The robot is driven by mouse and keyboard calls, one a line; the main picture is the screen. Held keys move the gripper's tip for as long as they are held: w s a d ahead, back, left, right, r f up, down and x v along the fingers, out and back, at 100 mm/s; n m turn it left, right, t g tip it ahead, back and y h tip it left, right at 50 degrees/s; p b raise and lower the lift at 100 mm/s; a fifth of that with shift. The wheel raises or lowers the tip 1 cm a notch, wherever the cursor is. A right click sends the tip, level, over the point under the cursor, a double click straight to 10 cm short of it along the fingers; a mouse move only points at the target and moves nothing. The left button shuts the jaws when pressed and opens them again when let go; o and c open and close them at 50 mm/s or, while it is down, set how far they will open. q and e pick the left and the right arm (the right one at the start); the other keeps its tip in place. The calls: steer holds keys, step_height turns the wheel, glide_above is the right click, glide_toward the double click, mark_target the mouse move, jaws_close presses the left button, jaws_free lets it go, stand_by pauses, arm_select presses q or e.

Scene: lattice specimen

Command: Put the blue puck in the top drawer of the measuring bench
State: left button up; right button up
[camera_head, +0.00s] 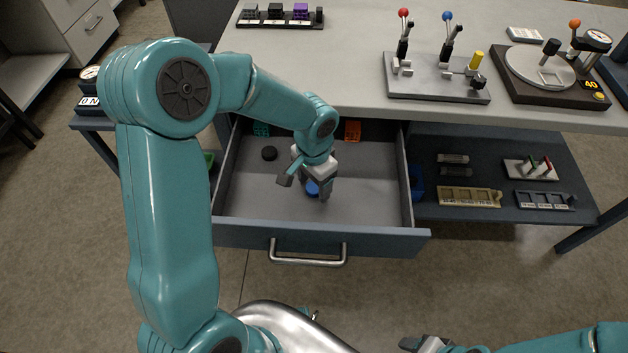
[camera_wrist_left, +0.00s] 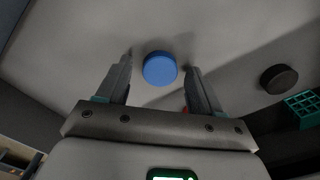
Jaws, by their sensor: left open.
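The top drawer (camera_head: 375,210) of the measuring bench (camera_head: 340,60) is pulled open, with its handle (camera_head: 307,258) at the front. The blue puck (camera_head: 312,188) is inside the drawer and appears to lie flat on its floor; it also shows whole in the left wrist view (camera_wrist_left: 160,68). My left gripper (camera_head: 305,190) reaches down into the drawer, open, with its fingers on either side of the puck and visible gaps between. In the head view the fingers partly hide the puck. My right gripper (camera_head: 425,343) shows only partly at the bottom edge.
A black puck (camera_head: 269,153), a teal block (camera_head: 261,129) and an orange block (camera_head: 352,130) sit towards the drawer's back. A lever fixture (camera_head: 435,85) and a dial device (camera_head: 560,75) stand on the benchtop. The drawer's right side is clear.

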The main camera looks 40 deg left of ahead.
mark_target(313, 188)
arm_select(q)
step_height(313, 188, up, 12)
steer(key=p, duration=0.1)
steer(key=shift+r, duration=0.1)
steer(key=shift+s, duration=0.1)
stand_by(0.6)
